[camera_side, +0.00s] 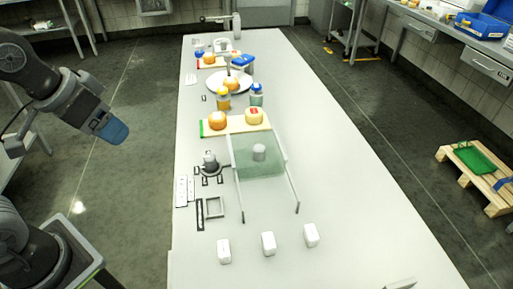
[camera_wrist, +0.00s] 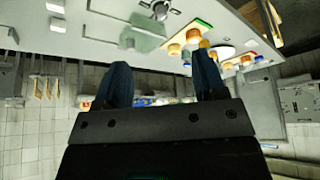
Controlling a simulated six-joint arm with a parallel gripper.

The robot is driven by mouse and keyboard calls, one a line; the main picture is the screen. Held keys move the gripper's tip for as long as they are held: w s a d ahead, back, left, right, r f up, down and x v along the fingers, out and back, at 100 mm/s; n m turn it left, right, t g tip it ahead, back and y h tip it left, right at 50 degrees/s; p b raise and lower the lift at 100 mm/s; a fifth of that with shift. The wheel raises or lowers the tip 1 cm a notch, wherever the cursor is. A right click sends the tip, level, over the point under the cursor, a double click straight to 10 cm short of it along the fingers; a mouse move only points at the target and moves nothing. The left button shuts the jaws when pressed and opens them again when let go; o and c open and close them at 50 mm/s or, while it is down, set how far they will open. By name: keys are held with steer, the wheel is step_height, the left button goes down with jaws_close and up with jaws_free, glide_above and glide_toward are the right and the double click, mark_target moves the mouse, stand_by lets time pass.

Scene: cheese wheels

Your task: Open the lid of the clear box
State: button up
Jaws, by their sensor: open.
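The clear box (camera_side: 262,168) is a greenish see-through case near the middle of the white table, with a white cylinder (camera_side: 259,152) visible in it. Two thin grey bars run from its sides toward the near end of the table. I cannot tell clearly where its lid begins or whether it is shut. The box also shows, blurred, in the wrist view (camera_wrist: 143,38). My gripper, with blue fingertips (camera_side: 113,131), is in the air left of the table, well apart from the box. In the wrist view its two blue fingers (camera_wrist: 163,78) are spread with nothing between them.
A cutting board (camera_side: 236,126) with orange and pale cheese wheels lies just behind the box. Bottles, a plate (camera_side: 229,83) and more cheese stand farther back. A small dark-based device (camera_side: 210,163) and a square frame (camera_side: 215,208) lie left. Three white blocks (camera_side: 268,243) stand in front. The table's right is clear.

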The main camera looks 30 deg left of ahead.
steer(key=shift+m+g, duration=0.3)
steer(key=shift+g, duration=0.5)
steer(key=w+d+r, duration=0.1)
steer(key=w, duration=0.2)
steer(key=w+r, duration=0.1)
steer(key=w, duration=0.1)
steer(key=w+d, duration=0.1)
steer(key=w, duration=0.2)
steer(key=shift+w+d+r, duration=0.3)
steer(key=shift+d+r, duration=0.05)
steer(key=shift+r, duration=0.05)
steer(key=shift+c, duration=0.4)
steer(key=m+g, duration=0.1)
steer(key=g, duration=0.3)
glide_above(259, 147)
step_height(259, 147, down, 10)
step_height(259, 147, down, 12)
steer(key=shift+f, duration=0.25)
steer(key=shift+c, duration=0.2)
jaws_close()
